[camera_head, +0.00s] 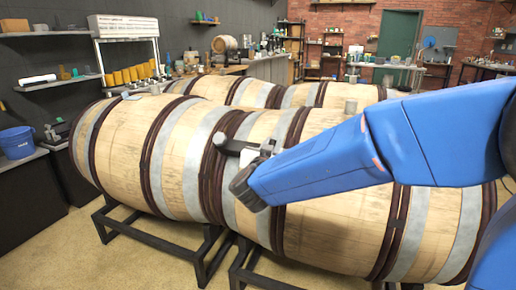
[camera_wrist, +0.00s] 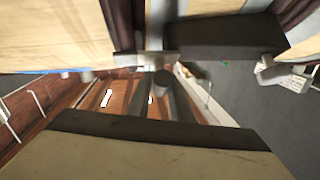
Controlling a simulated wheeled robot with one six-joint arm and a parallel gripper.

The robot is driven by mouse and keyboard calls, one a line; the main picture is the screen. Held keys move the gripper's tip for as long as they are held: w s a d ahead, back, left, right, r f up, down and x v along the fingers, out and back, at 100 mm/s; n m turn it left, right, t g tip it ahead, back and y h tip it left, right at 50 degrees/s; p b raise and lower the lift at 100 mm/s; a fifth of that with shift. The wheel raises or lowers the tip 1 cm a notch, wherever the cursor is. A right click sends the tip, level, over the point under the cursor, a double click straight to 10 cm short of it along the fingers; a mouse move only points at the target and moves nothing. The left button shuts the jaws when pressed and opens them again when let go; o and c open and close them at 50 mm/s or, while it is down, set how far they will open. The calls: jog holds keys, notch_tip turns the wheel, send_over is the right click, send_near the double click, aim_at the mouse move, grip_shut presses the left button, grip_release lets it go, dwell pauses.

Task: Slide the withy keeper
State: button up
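The withy keeper seems to be the small dark bar (camera_head: 232,146) across the dark brown hoops near the middle of the front barrels in the head view. My gripper (camera_head: 258,152) is at the bar's right end, close to the barrel face. Its fingers are small and partly hidden by my blue arm, so I cannot tell whether they grip the bar. In the wrist view a dark block (camera_wrist: 222,36) lies at upper right, beside a pale grey piece (camera_wrist: 145,59). I cannot tell there which part is the keeper.
The front barrels (camera_head: 120,150) lie on their sides on black stands (camera_head: 150,235), with more barrels behind. Shelves and a blue bucket (camera_head: 17,142) stand at left. Workbenches line the back, near a green door (camera_head: 398,34). Floor shows at lower left.

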jog(key=o, duration=0.4)
jog(key=shift+c, duration=0.2)
jog(key=shift+s, duration=0.1)
jog(key=v, duration=0.7)
dwell(0.5)
